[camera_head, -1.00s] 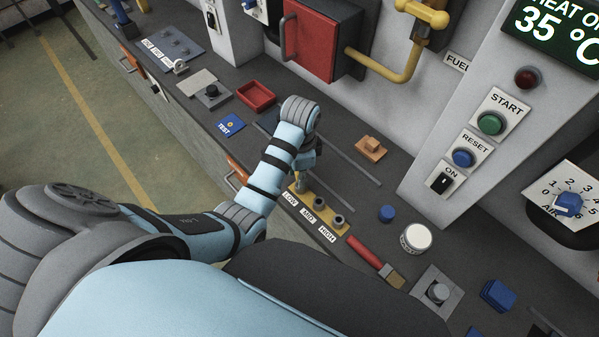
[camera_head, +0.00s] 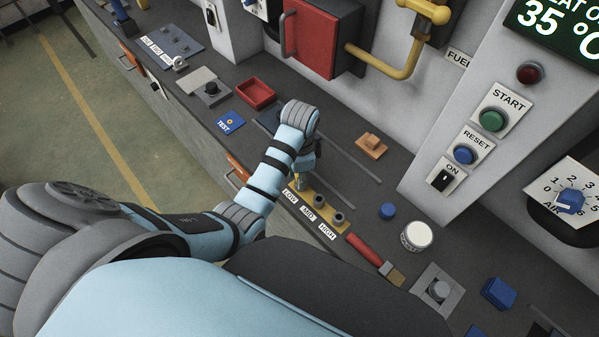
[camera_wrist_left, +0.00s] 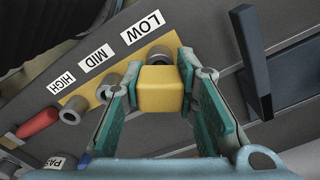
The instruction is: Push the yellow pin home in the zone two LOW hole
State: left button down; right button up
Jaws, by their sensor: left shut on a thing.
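The yellow pin (camera_wrist_left: 161,90) is between the fingers of my left gripper (camera_wrist_left: 160,82), which is shut on it. In the left wrist view the pin's block-shaped end faces the camera, and the LOW hole (camera_wrist_left: 161,54) shows partly behind it. I cannot tell how deep the pin sits. The yellow hole plate (camera_wrist_left: 88,97) has LOW, MID and HIGH labels; the MID socket (camera_wrist_left: 104,92) and HIGH socket (camera_wrist_left: 73,110) look empty. In the head view my left gripper (camera_head: 302,178) is over the LOW end of the plate (camera_head: 329,208), mostly hidden by my arm. My right gripper is not in view.
A red-handled brush (camera_head: 366,250) lies just right of the plate. A blue cap (camera_head: 387,211) and a white round tin (camera_head: 416,236) stand farther right. An orange block (camera_head: 371,145) lies behind. A dark upright bracket (camera_wrist_left: 251,55) stands beside the gripper in the wrist view.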

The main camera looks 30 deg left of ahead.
pick_arm(q)
jog(key=shift+f, duration=0.15)
jog(key=shift+r+p, duration=0.3)
jog(key=shift+r, duration=0.95)
